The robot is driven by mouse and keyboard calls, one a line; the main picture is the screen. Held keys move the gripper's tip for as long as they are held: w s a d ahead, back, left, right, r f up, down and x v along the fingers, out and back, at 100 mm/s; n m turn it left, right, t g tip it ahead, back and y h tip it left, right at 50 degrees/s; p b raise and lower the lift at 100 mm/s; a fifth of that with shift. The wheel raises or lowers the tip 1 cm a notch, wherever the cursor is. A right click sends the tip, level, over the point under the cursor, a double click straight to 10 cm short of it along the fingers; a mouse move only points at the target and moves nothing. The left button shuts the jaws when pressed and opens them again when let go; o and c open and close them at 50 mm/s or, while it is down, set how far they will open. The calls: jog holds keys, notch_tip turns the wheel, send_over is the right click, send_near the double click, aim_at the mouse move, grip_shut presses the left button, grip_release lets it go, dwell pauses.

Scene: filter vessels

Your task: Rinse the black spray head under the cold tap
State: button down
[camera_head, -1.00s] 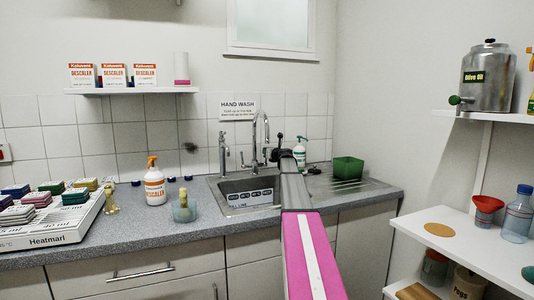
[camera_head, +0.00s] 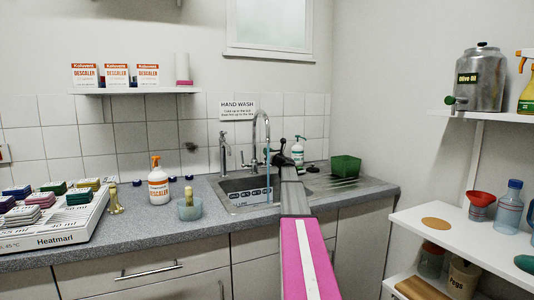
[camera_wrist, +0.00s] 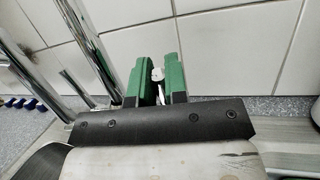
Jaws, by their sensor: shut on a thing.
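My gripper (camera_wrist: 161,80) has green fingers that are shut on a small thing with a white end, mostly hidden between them. I take it to be the black spray head (camera_wrist: 158,74), though little of it shows. In the head view my arm reaches over the right part of the sink (camera_head: 246,190), and the held thing cannot be made out there. The tall curved tap (camera_head: 255,130) stands left of my gripper, with a thin pale-blue stream below its spout. A second, shorter tap (camera_head: 223,152) stands further left. Whether the stream touches the held thing is unclear.
A soap pump bottle (camera_head: 298,155) and a green tub (camera_head: 345,167) stand to the right of my arm. A descaler spray bottle (camera_head: 158,186) and a bowl (camera_head: 189,210) stand on the counter at left. A small dark thing (camera_head: 190,146) is by the tiled wall.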

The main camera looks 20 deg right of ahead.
dwell(0.3)
jog(key=c, duration=1.1)
grip_release()
jog(key=shift+c, duration=0.2)
jog(key=shift+s, duration=0.1)
